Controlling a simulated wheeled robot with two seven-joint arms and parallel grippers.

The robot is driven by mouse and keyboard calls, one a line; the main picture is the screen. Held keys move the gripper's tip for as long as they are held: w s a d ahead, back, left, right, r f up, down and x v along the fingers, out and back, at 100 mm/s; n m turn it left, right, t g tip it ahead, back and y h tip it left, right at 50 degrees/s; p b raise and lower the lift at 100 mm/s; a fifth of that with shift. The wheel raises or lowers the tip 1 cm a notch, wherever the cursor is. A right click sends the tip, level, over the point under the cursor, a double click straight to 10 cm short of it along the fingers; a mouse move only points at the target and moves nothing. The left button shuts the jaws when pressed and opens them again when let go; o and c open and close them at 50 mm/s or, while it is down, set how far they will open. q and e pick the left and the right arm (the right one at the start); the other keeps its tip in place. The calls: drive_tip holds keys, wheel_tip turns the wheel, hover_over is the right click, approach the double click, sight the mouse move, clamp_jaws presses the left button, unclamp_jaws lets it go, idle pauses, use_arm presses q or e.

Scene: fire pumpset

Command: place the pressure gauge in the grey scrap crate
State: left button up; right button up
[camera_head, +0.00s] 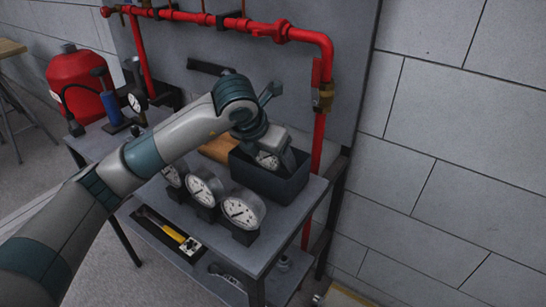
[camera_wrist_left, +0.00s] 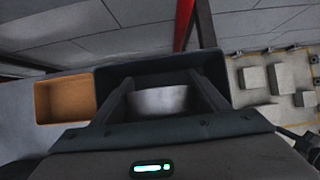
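The grey scrap crate (camera_head: 262,182) is a dark open box at the right end of the workbench. My left gripper (camera_head: 270,150) reaches over it from above. A round white-faced pressure gauge (camera_head: 267,160) is between its fingers, at the crate's opening. In the left wrist view, the silver gauge (camera_wrist_left: 158,101) fills the gap between the fingers of the left gripper (camera_wrist_left: 160,90), with the dark crate (camera_wrist_left: 150,66) behind and around it. The gauge's lower part is hidden, so I cannot tell whether it touches the crate floor. My right gripper is in neither view.
Several gauges stand in front of the crate, including one at the bench edge (camera_head: 243,209). A tan bin (camera_wrist_left: 65,97) lies left of the crate in the wrist view.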

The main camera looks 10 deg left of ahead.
use_arm(q)
drive_tip(key=shift+o, duration=0.5)
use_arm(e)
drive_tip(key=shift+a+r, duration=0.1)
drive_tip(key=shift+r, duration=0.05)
use_arm(q)
drive_tip(key=shift+r, duration=0.1)
drive_tip(key=shift+r, duration=0.15)
drive_tip(key=shift+s+a+r, duration=0.1)
drive_tip(key=shift+s+r, duration=0.05)
drive_tip(key=shift+r, duration=0.1)
drive_tip(key=v, duration=1.1)
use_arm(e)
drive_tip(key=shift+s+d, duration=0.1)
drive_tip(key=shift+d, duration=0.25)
use_arm(q)
drive_tip(key=shift+s+r, duration=0.1)
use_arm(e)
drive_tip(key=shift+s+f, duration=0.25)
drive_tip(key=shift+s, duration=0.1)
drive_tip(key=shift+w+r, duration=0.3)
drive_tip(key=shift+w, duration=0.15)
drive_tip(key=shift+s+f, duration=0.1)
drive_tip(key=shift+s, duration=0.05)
